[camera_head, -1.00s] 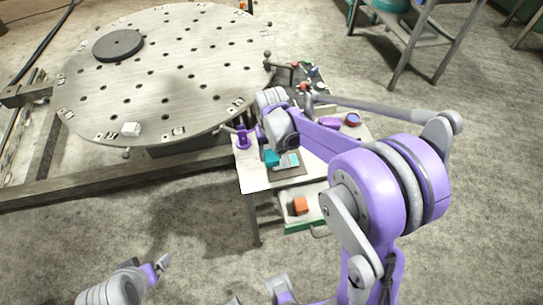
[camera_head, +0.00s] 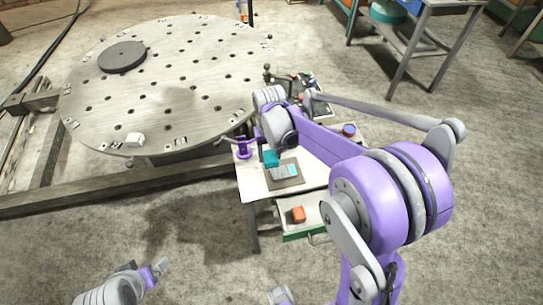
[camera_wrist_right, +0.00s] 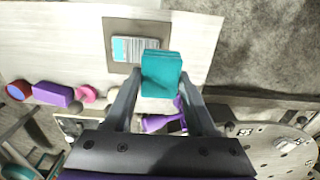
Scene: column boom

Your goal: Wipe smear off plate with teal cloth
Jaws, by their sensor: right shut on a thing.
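A teal cloth (camera_wrist_right: 162,74), shaped like a small block, is held between the fingers of my right gripper (camera_wrist_right: 160,92). In the head view the cloth (camera_head: 271,158) is at the upper left of the plate. The plate is a dark square (camera_head: 287,185) on the white table, with a pale striped panel and a light-blue patch. In the wrist view the plate (camera_wrist_right: 112,26) lies beyond the cloth, and its light-blue patch (camera_wrist_right: 120,46) shows at the panel's left. I cannot tell whether this patch is the smear. My left gripper (camera_head: 161,267) is at lower left, away from the table.
The white table (camera_head: 252,187) also carries a purple stand (camera_head: 242,148) and a blue-and-red round item (camera_head: 349,130). An orange block (camera_head: 298,214) sits in an open drawer below. A large round perforated metal table (camera_head: 170,90) stands to the left.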

